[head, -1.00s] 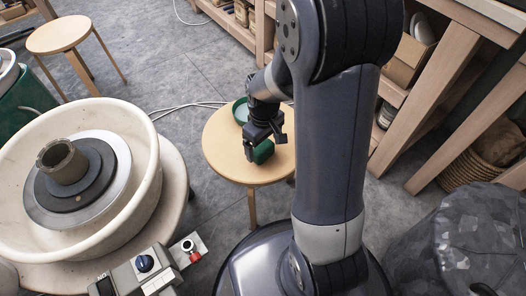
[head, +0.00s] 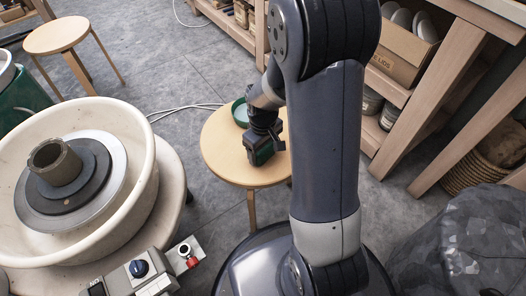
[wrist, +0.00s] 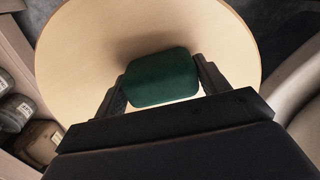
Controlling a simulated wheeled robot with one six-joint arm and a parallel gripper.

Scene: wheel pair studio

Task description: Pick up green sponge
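The green sponge (wrist: 160,78) is a dark green block with rounded corners. In the wrist view it lies between the two fingers of my gripper (wrist: 160,72), over the round wooden stool top (wrist: 85,35). The fingertips are close along its left and right sides; I cannot tell whether they press on it. I cannot tell whether the sponge rests on the stool.
A green dish (head: 240,113) is on the stool behind my gripper. A pottery wheel basin (head: 138,205) with a clay pot (head: 55,163) stands left. Wooden shelving (head: 440,80) is at right. Another stool (head: 62,36) is far left. Grey floor (head: 170,75) lies open between.

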